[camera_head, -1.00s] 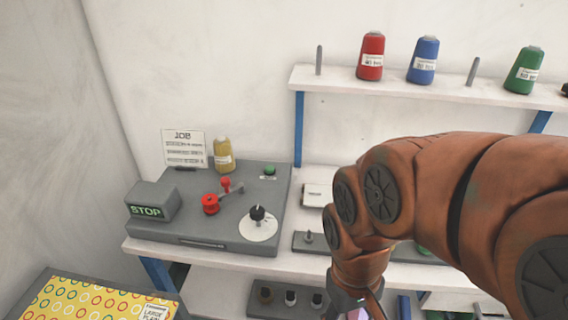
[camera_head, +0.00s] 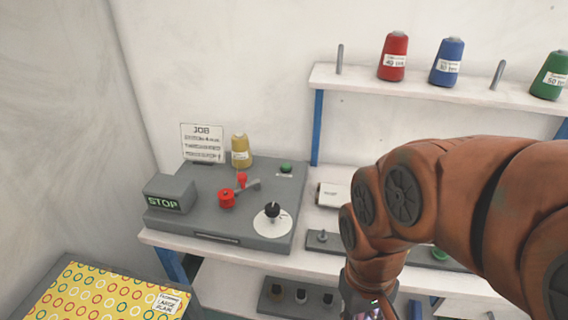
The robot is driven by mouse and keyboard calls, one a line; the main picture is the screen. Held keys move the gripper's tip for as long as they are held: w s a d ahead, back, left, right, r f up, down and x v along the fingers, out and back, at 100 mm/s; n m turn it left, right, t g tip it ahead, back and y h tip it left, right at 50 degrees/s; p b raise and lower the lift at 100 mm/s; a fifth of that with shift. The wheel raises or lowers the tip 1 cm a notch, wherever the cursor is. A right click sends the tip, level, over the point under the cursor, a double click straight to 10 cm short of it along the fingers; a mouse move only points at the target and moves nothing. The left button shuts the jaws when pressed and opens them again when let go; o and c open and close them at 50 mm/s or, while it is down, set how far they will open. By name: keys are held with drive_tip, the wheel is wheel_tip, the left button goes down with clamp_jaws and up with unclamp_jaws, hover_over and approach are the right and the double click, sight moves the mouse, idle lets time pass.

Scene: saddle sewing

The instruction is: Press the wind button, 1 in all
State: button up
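A grey winding machine (camera_head: 184,226) sits on the white bench at the left. A green button (camera_head: 286,168) is at its back right corner, with a small label below it. A red bobbin (camera_head: 226,198) and a red-knobbed lever (camera_head: 243,181) are at its middle. A black knob on a white dial (camera_head: 272,220) is at its front right. A box reading STOP (camera_head: 168,194) is at its left. My gripper (camera_head: 366,312) hangs low at the bottom edge, right of the machine and apart from the button; its fingertips are cut off, so its opening is unclear.
A yellow thread cone (camera_head: 241,152) and a JOB card (camera_head: 203,144) stand at the machine's back. An upper shelf (camera_head: 440,90) holds red, blue and green cones. The space above the machine is clear.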

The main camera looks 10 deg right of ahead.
clamp_jaws()
idle(1.1)
